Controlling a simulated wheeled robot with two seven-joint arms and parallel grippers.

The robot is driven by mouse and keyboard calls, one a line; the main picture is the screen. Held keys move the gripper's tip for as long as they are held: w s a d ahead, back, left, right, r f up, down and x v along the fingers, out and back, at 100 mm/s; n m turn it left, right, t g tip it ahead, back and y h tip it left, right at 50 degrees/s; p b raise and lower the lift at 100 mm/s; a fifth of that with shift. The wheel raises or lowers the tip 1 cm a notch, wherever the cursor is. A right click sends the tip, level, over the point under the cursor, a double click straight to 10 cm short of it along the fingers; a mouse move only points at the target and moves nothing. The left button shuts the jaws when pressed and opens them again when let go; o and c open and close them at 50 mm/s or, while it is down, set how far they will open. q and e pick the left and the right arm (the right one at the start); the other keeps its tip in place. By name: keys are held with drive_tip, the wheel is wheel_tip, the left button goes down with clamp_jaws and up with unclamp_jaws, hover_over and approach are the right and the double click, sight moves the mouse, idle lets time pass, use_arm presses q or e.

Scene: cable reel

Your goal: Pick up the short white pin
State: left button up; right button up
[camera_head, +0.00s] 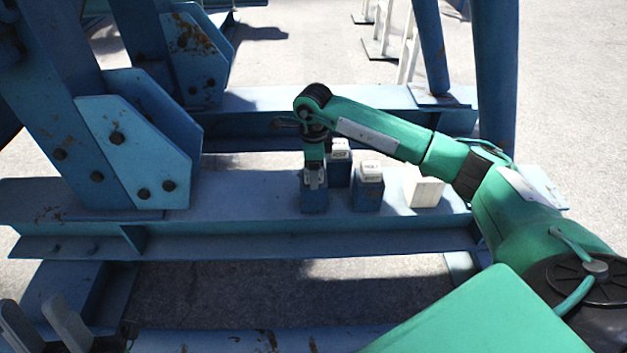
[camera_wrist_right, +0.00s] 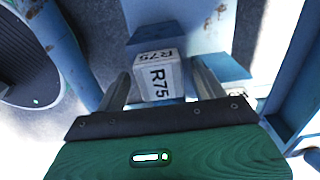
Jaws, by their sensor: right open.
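A white pin (camera_wrist_right: 160,78) marked R75 stands between the fingers of my right gripper (camera_wrist_right: 162,85) in the right wrist view. The fingers are apart, one on each side, with a gap to it. In the head view my right gripper (camera_head: 314,172) points down over the leftmost blue block (camera_head: 314,200) on the blue beam, hiding part of its white top. Two more blue blocks with white labelled tops (camera_head: 370,172) (camera_head: 340,150) stand to its right. My left gripper (camera_head: 43,322) is open and empty at the lower left.
A plain cream-white block (camera_head: 424,188) stands on the blue beam (camera_head: 250,190), right of the blue blocks. Blue frame plates (camera_head: 135,150) rise at the left of the beam, and blue posts (camera_head: 495,80) rise at the right. Bare concrete floor lies around.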

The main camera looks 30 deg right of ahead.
drive_tip(key=shift+f, duration=0.25)
drive_tip(key=shift+c, duration=0.4)
drive_tip(key=shift+r, duration=0.1)
drive_tip(key=c, duration=1.3)
